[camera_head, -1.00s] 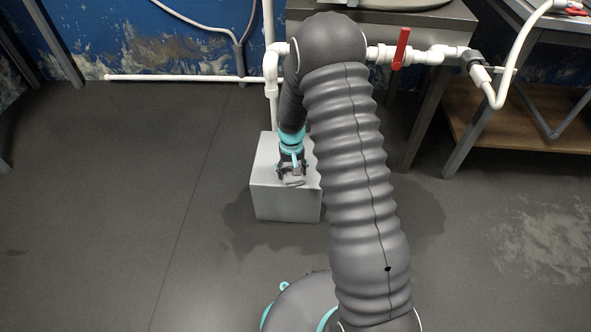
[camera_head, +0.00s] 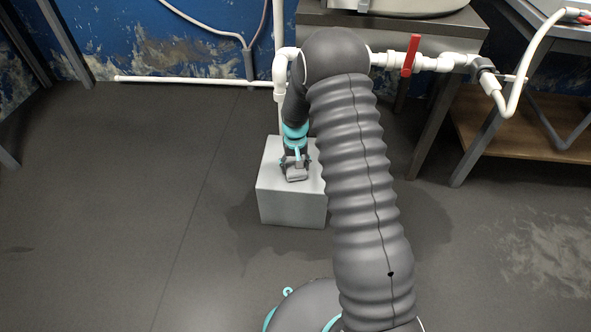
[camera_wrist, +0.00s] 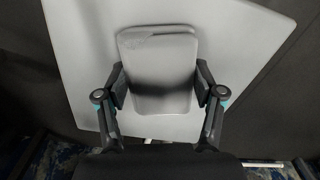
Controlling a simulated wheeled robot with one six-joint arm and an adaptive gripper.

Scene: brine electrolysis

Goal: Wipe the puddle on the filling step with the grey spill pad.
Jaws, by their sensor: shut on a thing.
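The filling step is a pale grey block (camera_head: 291,209) on the floor, and its top (camera_wrist: 80,70) fills much of the wrist view. My gripper (camera_head: 295,167) is over the step's top, pointing down. It is shut on the grey spill pad (camera_head: 297,178), a flat rounded rectangle. In the wrist view the pad (camera_wrist: 157,75) sits between both fingers of my gripper (camera_wrist: 161,84). The pad looks on or just above the step's top; contact is unclear. No puddle can be made out on the visible top; the part under the pad is hidden.
White pipework with a red valve handle (camera_head: 411,55) runs behind and right of my arm. A vertical white pipe (camera_head: 280,108) stands right behind the step. A metal bench (camera_head: 395,22) is behind. A dark patch (camera_head: 245,225) surrounds the step. The floor at left is clear.

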